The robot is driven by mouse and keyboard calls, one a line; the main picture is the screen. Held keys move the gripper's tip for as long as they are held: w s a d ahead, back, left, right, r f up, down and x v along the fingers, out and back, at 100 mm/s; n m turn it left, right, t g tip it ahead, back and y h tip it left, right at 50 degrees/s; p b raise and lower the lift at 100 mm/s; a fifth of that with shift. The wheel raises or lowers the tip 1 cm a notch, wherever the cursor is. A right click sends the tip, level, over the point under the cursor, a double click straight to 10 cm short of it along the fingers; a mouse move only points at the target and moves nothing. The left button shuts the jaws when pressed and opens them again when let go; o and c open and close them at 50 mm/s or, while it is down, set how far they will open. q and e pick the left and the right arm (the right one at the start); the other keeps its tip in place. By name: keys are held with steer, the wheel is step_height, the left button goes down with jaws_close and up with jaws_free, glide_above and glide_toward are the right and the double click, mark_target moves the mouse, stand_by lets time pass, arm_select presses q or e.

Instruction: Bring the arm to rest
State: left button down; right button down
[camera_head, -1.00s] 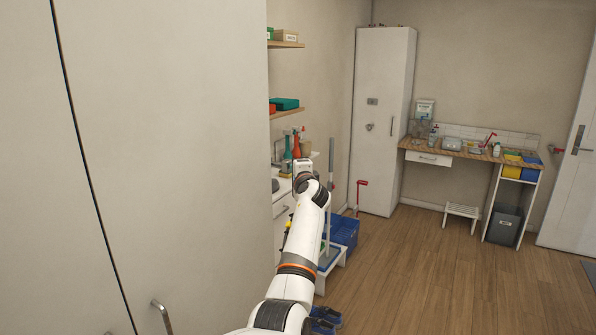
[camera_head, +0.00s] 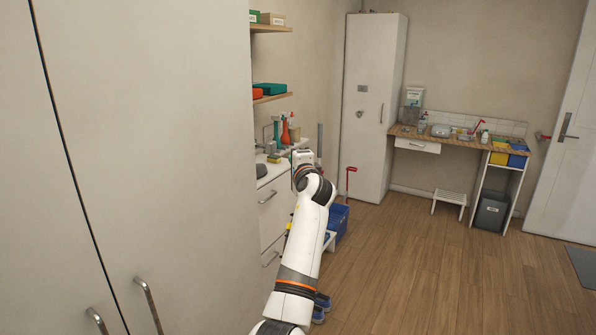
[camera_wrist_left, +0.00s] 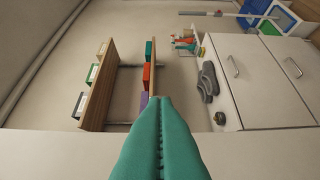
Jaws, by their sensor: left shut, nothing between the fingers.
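My left arm (camera_head: 302,235) reaches up from the bottom middle of the head view, with its white wrist (camera_head: 303,160) in front of the counter. Its fingers are hidden there. In the left wrist view my left gripper (camera_wrist_left: 157,101) shows as two teal fingers pressed together with nothing between them. The tips point toward the shelves and counter, apart from them as far as I can tell. My right gripper is in neither view.
A tall pale cabinet (camera_head: 150,130) fills the left side, close to my arm. A drawer counter (camera_head: 271,205) and wall shelves (camera_head: 272,97) lie beyond it. A blue crate (camera_head: 338,220) stands near the arm. The wooden floor (camera_head: 430,270) is open on the right.

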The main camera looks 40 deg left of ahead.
arm_select(q)
steer(key=v, duration=0.3)
steer(key=shift+d+b, duration=0.35)
steer(key=shift+d, duration=0.05)
